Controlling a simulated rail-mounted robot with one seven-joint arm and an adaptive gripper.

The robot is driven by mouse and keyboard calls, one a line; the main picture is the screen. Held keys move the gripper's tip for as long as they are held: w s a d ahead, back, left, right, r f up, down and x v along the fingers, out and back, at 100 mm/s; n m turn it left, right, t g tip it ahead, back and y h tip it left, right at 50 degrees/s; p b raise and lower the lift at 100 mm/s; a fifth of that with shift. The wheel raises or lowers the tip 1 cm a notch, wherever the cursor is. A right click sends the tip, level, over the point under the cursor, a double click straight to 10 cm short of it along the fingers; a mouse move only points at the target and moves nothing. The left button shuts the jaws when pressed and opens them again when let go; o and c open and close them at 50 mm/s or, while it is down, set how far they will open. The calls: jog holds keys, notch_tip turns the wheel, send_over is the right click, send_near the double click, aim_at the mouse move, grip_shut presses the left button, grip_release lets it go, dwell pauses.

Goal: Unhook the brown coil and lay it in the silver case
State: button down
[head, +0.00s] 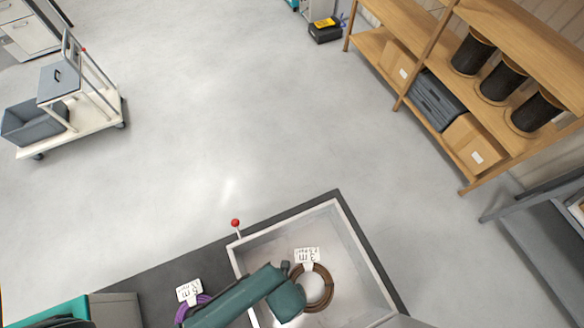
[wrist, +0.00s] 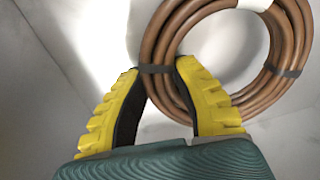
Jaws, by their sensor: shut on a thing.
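The brown coil (wrist: 215,20) is a ring of several cable turns bound with dark ties. In the wrist view my gripper (wrist: 158,72) has its yellow, black-lined fingers closed on the coil's near left side, at a dark tie. In the head view the coil (head: 329,288) is inside the walls of the silver case (head: 282,229), with a white "3 m" tag (head: 307,255) at its upper edge. My teal arm end hides its left part and the fingers. I cannot tell whether the coil touches the case floor.
A purple coil (head: 185,312) with a "5 m" tag lies left of the case on the dark bench top (head: 215,262). A red-knobbed post (head: 235,223) stands at the case's upper left corner. A wooden shelf (head: 432,55) and a trolley (head: 95,118) stand farther away.

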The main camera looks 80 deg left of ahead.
jog(key=shift+f, duration=0.55)
jog(key=shift+r, duration=0.1)
jog(key=shift+c, duration=0.7)
grip_release()
jog(key=r+p, duration=0.6)
jog(key=p, duration=0.1)
jog(key=r+p, duration=0.4)
jog(key=shift+s+d, duration=0.1)
jog(key=shift+s, duration=0.2)
dwell(0.5)
